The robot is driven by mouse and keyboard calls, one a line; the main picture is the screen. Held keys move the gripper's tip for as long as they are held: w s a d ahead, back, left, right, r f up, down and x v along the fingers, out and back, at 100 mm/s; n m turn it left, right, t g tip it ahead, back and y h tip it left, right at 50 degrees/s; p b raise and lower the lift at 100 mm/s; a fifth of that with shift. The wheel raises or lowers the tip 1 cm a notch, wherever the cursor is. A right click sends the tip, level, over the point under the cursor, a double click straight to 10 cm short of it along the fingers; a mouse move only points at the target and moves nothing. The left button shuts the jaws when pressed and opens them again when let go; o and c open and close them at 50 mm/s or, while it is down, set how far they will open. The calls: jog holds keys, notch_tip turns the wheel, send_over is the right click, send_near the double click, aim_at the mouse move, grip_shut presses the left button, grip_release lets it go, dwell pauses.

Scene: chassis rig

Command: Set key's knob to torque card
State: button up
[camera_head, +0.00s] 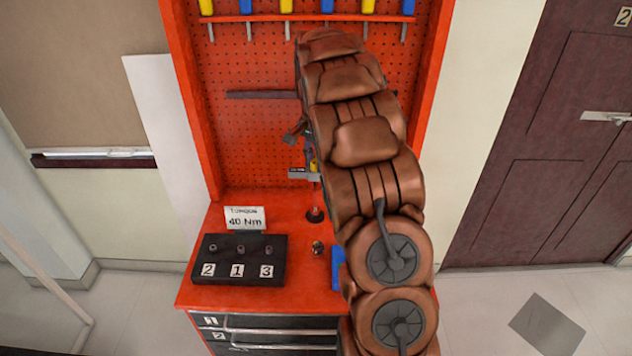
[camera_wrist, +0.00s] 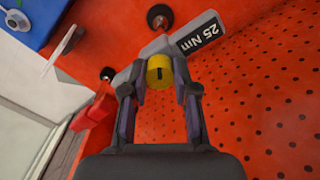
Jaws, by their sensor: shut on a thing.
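The torque card (camera_head: 244,218) stands at the back left of the red bench and reads 40 Nm. The key (camera_wrist: 190,42) has a grey body and a black label reading 25 Nm in the wrist view. Its yellow knob (camera_wrist: 159,77), with a dark mark on its face, sits between the fingers of my gripper (camera_wrist: 159,68), which is shut on it. In the head view the key's small dark label (camera_head: 297,171) shows left of my arm, too small to read. My arm hides most of the gripper and key there.
A black block (camera_head: 240,277) with sockets numbered 2, 1, 3 sits at the bench's left front. A small metal part (camera_head: 318,247) and a blue object (camera_head: 338,268) are right of it. The red pegboard (camera_head: 245,140) rises close behind, with several screwdrivers above.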

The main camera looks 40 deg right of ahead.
jog(key=shift+m, duration=1.9)
jog(key=o, duration=0.7)
jog(key=n+b, duration=0.2)
jog(key=n, duration=0.3)
jog(key=shift+w+f+n, duration=0.1)
jog(key=shift+n, duration=0.3)
jog(key=n+b, duration=0.1)
jog(key=n, duration=0.4)
jog(key=shift+b, duration=0.3)
jog(key=c, duration=0.7)
